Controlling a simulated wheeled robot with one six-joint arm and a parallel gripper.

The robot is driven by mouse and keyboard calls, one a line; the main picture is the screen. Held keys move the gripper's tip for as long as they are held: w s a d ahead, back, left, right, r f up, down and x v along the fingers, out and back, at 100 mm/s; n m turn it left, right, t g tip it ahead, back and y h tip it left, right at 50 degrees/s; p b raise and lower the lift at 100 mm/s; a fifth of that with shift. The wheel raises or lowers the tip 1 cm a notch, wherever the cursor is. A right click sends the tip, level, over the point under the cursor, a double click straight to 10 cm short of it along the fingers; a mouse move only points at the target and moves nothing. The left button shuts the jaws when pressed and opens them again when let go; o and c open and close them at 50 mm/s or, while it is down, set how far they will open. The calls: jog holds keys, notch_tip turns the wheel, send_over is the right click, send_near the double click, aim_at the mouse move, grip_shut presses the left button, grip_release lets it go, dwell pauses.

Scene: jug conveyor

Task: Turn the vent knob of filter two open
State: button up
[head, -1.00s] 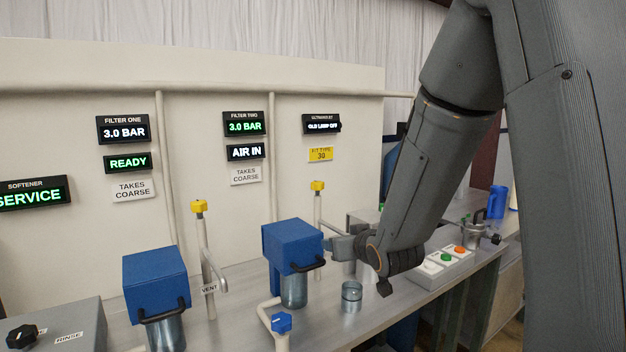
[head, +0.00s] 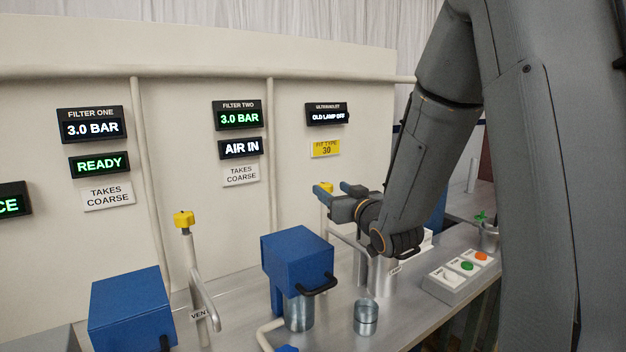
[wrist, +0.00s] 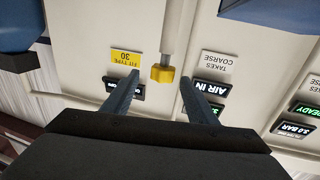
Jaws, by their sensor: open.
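Filter two is the blue-headed unit (head: 297,262) in the middle of the bench, with a black handle and a clear bowl. Its panel display (head: 241,149) reads AIR IN, below 3.0 BAR. The yellow vent knob (head: 326,198) tops the pipe to its right and is partly hidden by my gripper (head: 337,189). The wrist view shows the knob (wrist: 162,73) on its pipe, in the gap between the tips of my open gripper (wrist: 160,78), touching neither finger. I cannot tell how far ahead of the tips it lies.
Filter one (head: 130,308) stands at the left, with another yellow knob (head: 184,219) on a pipe beside it. A button box (head: 461,275) is at the right. The wall panel (head: 200,220) is close behind.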

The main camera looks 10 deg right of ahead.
aim_at(321, 183)
jog(key=shift+w, duration=0.4)
jog(key=w, duration=0.2)
jog(key=w+a+p, duration=0.1)
jog(key=w+p, duration=0.1)
jog(key=w, duration=0.1)
jog(key=shift+w+a, duration=0.3)
jog(key=shift+a, duration=0.1)
jog(key=shift+w, duration=0.65)
jog(key=c, duration=1.1)
